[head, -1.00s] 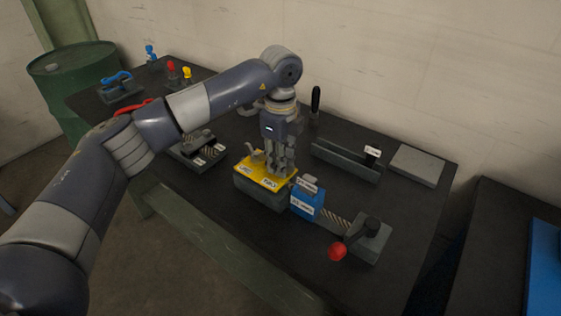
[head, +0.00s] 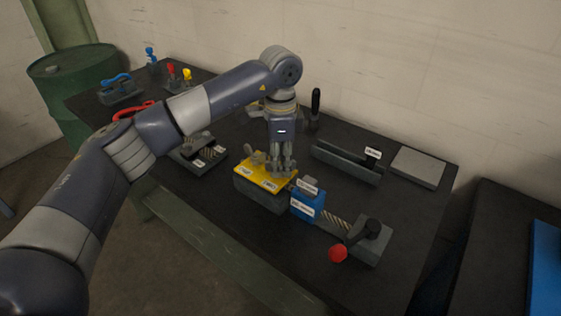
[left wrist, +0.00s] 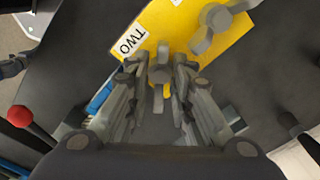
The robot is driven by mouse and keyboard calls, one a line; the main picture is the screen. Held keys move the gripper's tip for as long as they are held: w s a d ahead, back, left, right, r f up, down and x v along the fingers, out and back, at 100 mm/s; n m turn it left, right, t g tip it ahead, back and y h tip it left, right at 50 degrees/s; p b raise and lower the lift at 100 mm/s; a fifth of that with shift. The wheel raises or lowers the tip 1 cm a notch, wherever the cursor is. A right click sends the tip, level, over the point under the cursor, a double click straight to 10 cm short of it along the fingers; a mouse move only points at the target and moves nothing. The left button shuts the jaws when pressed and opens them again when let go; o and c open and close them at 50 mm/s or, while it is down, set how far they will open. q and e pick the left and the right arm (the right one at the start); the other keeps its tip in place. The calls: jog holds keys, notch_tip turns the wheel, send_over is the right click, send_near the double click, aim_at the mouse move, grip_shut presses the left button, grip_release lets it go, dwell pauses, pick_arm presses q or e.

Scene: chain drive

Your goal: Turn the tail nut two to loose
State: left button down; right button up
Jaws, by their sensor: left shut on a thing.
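A yellow plate (head: 253,177) lies on top of a dark block and carries two grey wing nuts and white labels. In the left wrist view, the label TWO (left wrist: 128,41) sits beside tail nut two (left wrist: 159,73). My left gripper (head: 282,168) points straight down over the right part of the plate. In the left wrist view its fingers (left wrist: 159,68) are shut on tail nut two from both sides and partly hide it. The other wing nut (left wrist: 215,22) stands free on the plate; it also shows in the head view (head: 254,157). My right gripper is out of view.
A blue block (head: 307,203) on a threaded rod adjoins the plate at right, with a red-knobbed crank (head: 338,253) beyond. A long grey channel (head: 345,164) and flat grey pad (head: 418,167) lie behind. A black upright handle (head: 315,103) stands behind the gripper.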

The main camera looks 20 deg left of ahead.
aim_at(281, 161)
pick_arm(q)
jog(key=shift+s+f, duration=0.15)
jog(key=shift+f, duration=0.15)
jog(key=c, duration=1.8)
grip_release()
jog(key=shift+c, duration=0.2)
jog(key=shift+o, duration=0.6)
jog(key=shift+r, duration=0.2)
notch_tip(281, 161, up, 12)
jog(key=shift+w+f, duration=0.15)
jog(key=shift+w, duration=0.05)
